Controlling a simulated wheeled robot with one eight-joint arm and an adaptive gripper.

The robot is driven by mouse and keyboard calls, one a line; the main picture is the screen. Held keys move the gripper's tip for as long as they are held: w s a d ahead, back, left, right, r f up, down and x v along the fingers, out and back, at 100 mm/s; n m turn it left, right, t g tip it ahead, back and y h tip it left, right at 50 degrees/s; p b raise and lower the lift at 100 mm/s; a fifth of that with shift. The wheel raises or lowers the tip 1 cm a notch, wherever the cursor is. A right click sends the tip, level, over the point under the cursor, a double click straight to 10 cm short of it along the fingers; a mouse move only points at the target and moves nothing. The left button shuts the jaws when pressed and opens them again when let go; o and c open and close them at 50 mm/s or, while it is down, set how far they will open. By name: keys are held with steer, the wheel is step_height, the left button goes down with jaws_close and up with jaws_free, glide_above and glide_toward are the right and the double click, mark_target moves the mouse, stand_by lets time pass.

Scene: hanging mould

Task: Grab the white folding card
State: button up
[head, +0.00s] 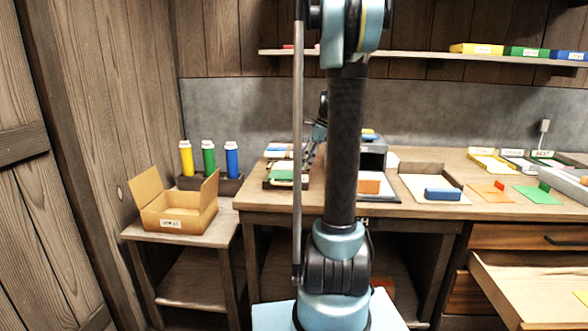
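I cannot pick out the white folding card for certain. My gripper (309,157) is small and dark, just behind my arm and near the right side of that stack. My arm covers much of it, so its fingers and any contact are unclear.
An open cardboard box (173,222) stands on a low side table (215,222). Yellow, green and blue bottles (208,158) stand behind it. A drawer (540,290) stands open at lower right. A shelf (420,54) runs above the bench. Orange and green mats (491,193) lie right.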

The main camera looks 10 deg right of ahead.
steer(key=c, duration=0.4)
